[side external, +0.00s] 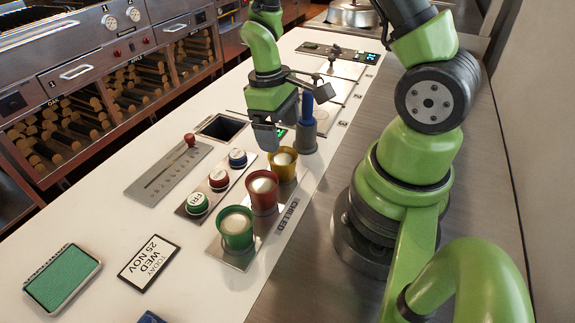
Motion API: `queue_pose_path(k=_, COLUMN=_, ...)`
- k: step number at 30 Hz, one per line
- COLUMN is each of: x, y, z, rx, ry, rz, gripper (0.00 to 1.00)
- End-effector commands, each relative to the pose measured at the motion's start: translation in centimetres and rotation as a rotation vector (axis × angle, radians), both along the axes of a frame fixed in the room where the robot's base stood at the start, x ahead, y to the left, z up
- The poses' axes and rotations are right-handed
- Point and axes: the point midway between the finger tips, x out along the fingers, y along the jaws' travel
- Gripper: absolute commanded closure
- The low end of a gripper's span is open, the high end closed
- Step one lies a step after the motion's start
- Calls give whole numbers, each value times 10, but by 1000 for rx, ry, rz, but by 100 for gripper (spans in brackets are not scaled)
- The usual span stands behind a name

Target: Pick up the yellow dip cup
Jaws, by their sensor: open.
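The yellow dip cup (283,172) stands upright with pale contents, the farthest of three cups in a row on a metal plate. The red cup (264,199) and the green cup (236,234) stand nearer the camera in the same row. My gripper (270,138) is open, pointing down just above and slightly left of the yellow cup. It appears empty, and I cannot tell whether its fingers touch the cup's rim.
A blue-handled item (307,125) stands close behind the yellow cup. A panel with green, red and blue buttons (219,180) lies left of the cups. A slider panel (168,174) and a square opening (221,128) are farther left.

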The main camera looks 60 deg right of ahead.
Motion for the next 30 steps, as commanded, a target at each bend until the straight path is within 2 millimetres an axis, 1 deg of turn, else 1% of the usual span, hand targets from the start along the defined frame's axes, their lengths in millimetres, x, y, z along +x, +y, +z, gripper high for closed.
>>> queue_pose_path(k=1, x=-2, y=0, z=-6, rx=1, ry=4, rz=0, gripper=18)
queue_pose_path(k=5, x=-3, y=0, z=-14, rx=1, ry=2, rz=-2, gripper=18)
queue_pose_path(k=8, x=-8, y=0, z=-24, rx=2, ry=4, rz=-2, gripper=18)
queue_pose_path(k=12, x=-16, y=-1, z=-45, rx=3, ry=6, rz=-1, gripper=18)
queue_pose_path(k=15, x=-16, y=-1, z=-56, rx=1, ry=3, rz=-2, gripper=18)
queue_pose_path(k=19, x=-17, y=-1, z=-62, rx=1, ry=0, rz=-1, gripper=18)
queue_pose_path(k=25, x=-17, y=-1, z=-62, rx=1, ry=-2, rz=-2, gripper=18)
queue_pose_path(k=26, x=-17, y=-1, z=-62, rx=1, ry=-2, rz=-2, gripper=22)
queue_pose_path(k=27, x=-17, y=-1, z=-62, rx=1, ry=-2, rz=-2, gripper=32)
queue_pose_path(k=29, x=-17, y=-1, z=-62, rx=1, ry=-2, rz=-2, gripper=45)
queue_pose_path(k=30, x=-17, y=-1, z=-62, rx=1, ry=-2, rz=-2, gripper=55)
